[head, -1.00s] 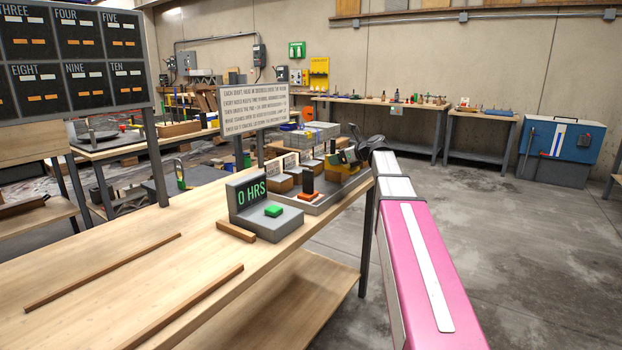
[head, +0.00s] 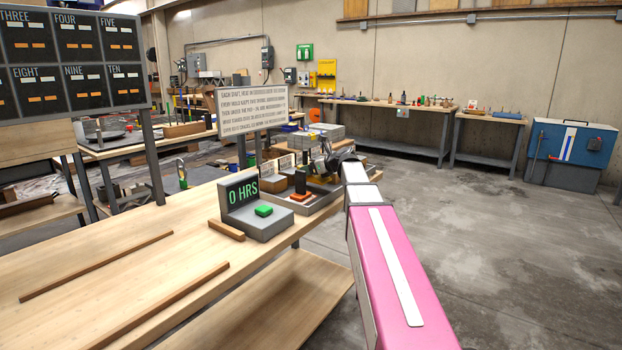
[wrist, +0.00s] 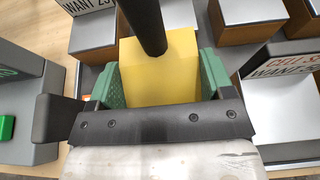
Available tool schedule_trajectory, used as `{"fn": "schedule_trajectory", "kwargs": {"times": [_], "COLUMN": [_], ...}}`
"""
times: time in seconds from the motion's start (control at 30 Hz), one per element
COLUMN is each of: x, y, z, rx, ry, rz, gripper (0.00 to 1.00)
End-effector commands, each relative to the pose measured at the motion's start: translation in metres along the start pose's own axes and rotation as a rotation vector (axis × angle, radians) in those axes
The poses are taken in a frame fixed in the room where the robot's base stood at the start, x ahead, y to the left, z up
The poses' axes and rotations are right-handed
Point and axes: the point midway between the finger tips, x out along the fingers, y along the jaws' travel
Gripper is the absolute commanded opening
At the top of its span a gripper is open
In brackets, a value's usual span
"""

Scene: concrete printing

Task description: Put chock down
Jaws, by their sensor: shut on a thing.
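The chock (wrist: 160,80) is a yellow block in the wrist view. My gripper (wrist: 160,75) is shut on it, with a green pad against each side. A dark round rod rises from its top face or stands in front of it; I cannot tell which. The chock's underside is hidden, so I cannot tell if it touches anything. In the head view my gripper (head: 331,160) is small, over the far end of the bench by a grey tray, and my arm hides part of that area.
A grey timer box (head: 262,221) reading 0 HRS, with a green button (head: 264,210), stands left of the tray (head: 318,203). Wooden blocks with label cards (wrist: 245,22) surround my gripper. The front bench top (head: 130,265) is mostly clear.

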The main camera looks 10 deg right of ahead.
Motion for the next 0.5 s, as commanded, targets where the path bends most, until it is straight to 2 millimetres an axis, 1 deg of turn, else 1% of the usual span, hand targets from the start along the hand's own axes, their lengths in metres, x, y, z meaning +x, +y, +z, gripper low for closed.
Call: {"fn": "schedule_trajectory", "kwargs": {"times": [0.07, 0.3, 0.5], "x": [0.002, 0.013, 0.014], "y": [0.0, 0.0, 0.0], "z": [-0.005, -0.031, -0.033], "rx": [0.0, 0.0, -0.001], "ry": [-0.001, -0.001, -0.002], "rz": [0.0, 0.0, -0.001], "gripper": [0.39, 0.39, 0.39]}}
